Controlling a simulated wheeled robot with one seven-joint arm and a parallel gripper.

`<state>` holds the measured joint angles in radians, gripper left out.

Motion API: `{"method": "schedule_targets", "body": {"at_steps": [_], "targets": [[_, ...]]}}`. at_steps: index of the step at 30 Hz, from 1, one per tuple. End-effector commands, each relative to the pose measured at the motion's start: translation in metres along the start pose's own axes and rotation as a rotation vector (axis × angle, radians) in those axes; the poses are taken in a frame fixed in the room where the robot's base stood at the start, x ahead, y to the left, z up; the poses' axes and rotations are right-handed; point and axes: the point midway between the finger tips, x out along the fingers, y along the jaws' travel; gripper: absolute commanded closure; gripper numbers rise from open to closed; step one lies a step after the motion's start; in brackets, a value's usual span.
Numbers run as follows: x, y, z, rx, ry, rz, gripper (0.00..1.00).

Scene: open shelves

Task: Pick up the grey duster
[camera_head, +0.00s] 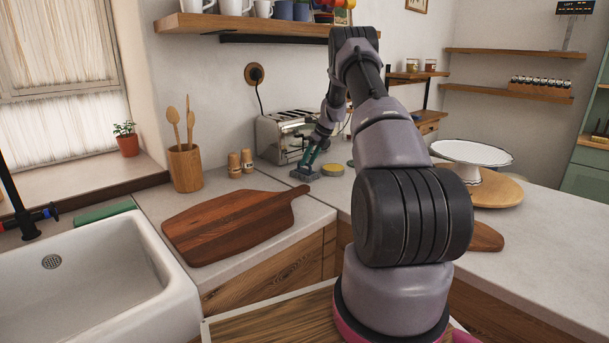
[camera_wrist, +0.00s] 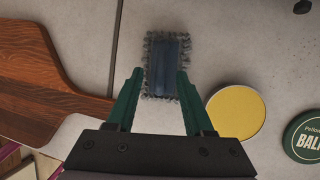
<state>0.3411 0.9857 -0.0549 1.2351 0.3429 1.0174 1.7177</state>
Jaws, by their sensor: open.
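The grey duster (camera_wrist: 166,60) lies on the counter in the wrist view, a small rectangle with a fuzzy grey fringe and a dark blue-grey middle. In the head view the duster (camera_head: 304,174) shows small on the counter, in front of the toaster. My gripper (camera_wrist: 159,73) has its two green fingers apart, pointing at the near end of the duster, with nothing held between them. In the head view my gripper (camera_head: 308,163) is just over the duster. I cannot tell whether the fingertips touch it.
A yellow-topped round tin (camera_wrist: 236,111) lies close right of the duster, and a green balm tin (camera_wrist: 306,137) is further right. A wooden cutting board (camera_wrist: 50,72) lies to the left. The toaster (camera_head: 285,135) stands behind. Counter beyond the duster is clear.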

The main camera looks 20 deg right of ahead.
Motion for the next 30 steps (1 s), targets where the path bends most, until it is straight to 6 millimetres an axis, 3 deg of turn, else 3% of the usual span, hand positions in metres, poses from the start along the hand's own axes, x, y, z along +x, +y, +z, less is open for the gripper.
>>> {"method": "schedule_targets", "body": {"at_steps": [3,10,14,15,30], "targets": [[0.0089,-0.0001,0.0005,0.0,-0.001,0.0,0.48],[0.0096,0.0,0.0007,0.0,-0.001,-0.001,0.48],[0.0094,0.0001,0.0006,0.0,-0.001,0.0,0.97],[0.0094,0.0,0.0006,0.0,-0.001,-0.001,1.0],[0.0091,0.0,0.0007,0.0,-0.001,-0.001,1.0]]}}
